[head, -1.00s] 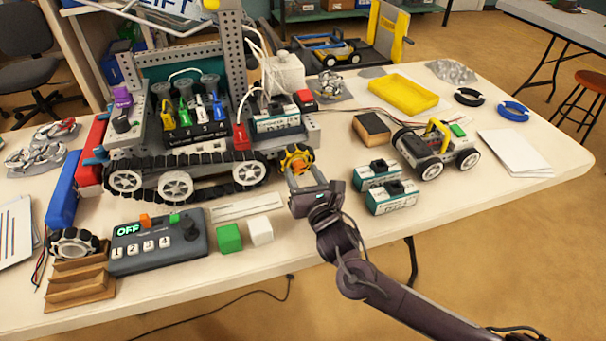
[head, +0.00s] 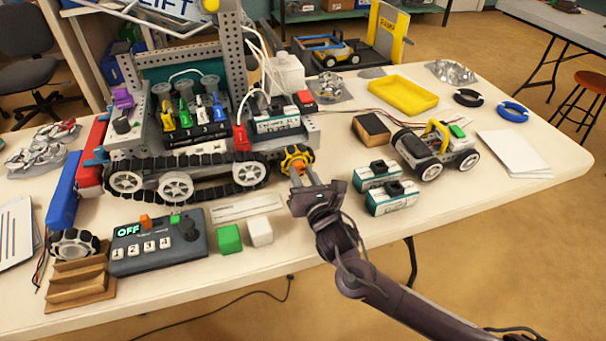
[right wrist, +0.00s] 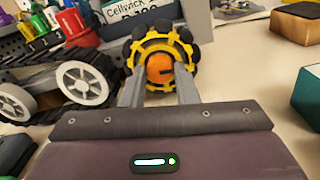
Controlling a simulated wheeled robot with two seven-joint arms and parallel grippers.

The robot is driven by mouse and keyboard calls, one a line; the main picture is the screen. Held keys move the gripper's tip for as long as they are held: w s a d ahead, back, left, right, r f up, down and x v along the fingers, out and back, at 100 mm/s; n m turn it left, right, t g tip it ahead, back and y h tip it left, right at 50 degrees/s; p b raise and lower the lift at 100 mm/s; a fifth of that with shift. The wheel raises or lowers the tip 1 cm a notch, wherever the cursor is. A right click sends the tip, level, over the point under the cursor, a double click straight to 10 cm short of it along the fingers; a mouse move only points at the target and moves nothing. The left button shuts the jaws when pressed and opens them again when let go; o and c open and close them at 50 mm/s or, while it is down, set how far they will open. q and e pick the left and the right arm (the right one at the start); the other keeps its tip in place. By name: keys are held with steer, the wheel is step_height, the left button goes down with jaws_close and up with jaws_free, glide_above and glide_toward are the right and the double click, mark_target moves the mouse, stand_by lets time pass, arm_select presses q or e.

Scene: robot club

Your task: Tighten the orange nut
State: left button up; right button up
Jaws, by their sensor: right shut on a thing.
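The orange nut (right wrist: 160,68) sits at the centre of a wheel with a yellow hub (right wrist: 137,47) and black rollers, seen in the right wrist view. In the head view the nut (head: 298,167) shows small at the front of the wheel (head: 297,153), at the right end of the tracked robot (head: 190,170). My right gripper (head: 302,176) is shut on the nut, with one finger at each side of it. Its two grey fingers also show in the wrist view (right wrist: 160,78). The fingertips partly hide the hub's lower edge. My left gripper is not in view.
Two teal-and-white battery packs (head: 391,200) lie close right of my right gripper, with a small wheeled car (head: 435,150) behind them. Green (head: 229,239) and white (head: 260,231) cubes and a control box (head: 158,243) lie to the left.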

steer(key=m+p, duration=0.1)
steer(key=m, duration=0.1)
steer(key=shift+m, duration=0.4)
steer(key=shift+m+p, duration=0.3)
steer(key=shift+m, duration=0.7)
steer(key=m, duration=0.2)
steer(key=shift+m+p, duration=0.35)
steer(key=shift+m, duration=0.05)
steer(key=m, duration=0.3)
steer(key=shift+m+p, duration=0.3)
steer(key=shift+p, duration=0.1)
steer(key=m, duration=0.3)
steer(key=shift+f+m+h+p, duration=0.1)
steer(key=shift+m+h+p, duration=0.2)
steer(key=shift+m, duration=0.1)
steer(key=m, duration=0.3)
arm_select(q)
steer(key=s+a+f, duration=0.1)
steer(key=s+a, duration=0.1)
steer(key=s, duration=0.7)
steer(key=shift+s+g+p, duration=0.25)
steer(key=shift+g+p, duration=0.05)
steer(key=shift+p, duration=0.05)
arm_select(e)
steer(key=shift+m, duration=0.8)
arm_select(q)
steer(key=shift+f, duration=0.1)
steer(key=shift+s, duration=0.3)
